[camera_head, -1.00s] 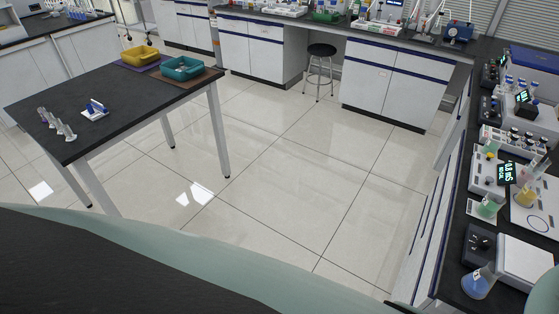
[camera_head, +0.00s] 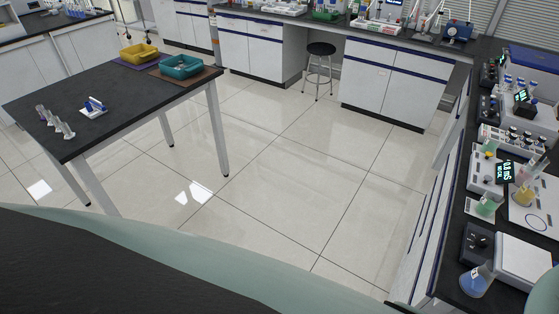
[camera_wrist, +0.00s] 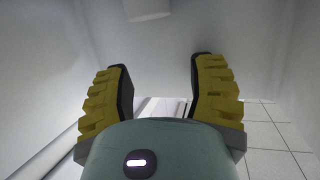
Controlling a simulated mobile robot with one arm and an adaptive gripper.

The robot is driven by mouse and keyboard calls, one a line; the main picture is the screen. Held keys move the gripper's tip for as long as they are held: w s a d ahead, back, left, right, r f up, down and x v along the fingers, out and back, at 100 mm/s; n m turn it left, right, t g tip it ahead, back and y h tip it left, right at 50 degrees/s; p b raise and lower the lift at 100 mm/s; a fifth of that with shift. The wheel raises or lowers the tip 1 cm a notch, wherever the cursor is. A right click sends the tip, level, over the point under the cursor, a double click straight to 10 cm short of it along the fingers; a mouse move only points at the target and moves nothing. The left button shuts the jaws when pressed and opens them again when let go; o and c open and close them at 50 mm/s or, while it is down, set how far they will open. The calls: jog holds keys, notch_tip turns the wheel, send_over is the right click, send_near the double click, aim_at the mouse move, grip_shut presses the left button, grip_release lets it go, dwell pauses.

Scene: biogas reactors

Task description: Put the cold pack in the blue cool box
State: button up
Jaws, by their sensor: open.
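My gripper (camera_wrist: 160,95) shows in the wrist view with two yellow ridged fingers spread apart and nothing between them. It faces pale, plain surfaces, and a white rounded piece (camera_wrist: 148,8) shows at the top. The gripper cannot be made out in the head view. A blue box (camera_head: 532,60) stands at the far end of the right bench and may be the cool box; its inside cannot be seen.
A black stool (camera_head: 320,50) stands by the back bench. The right bench (camera_head: 452,245) is crowded. The middle floor is clear.

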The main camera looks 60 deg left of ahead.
jog(key=shift+s+a+r+p, duration=0.1)
jog(key=shift+a+r+p, duration=0.4)
jog(key=shift+p, duration=0.5)
jog(key=b+v, duration=0.4)
jog(key=v, duration=0.3)
jog(key=shift+s+d, duration=0.3)
jog(key=shift+d, duration=0.05)
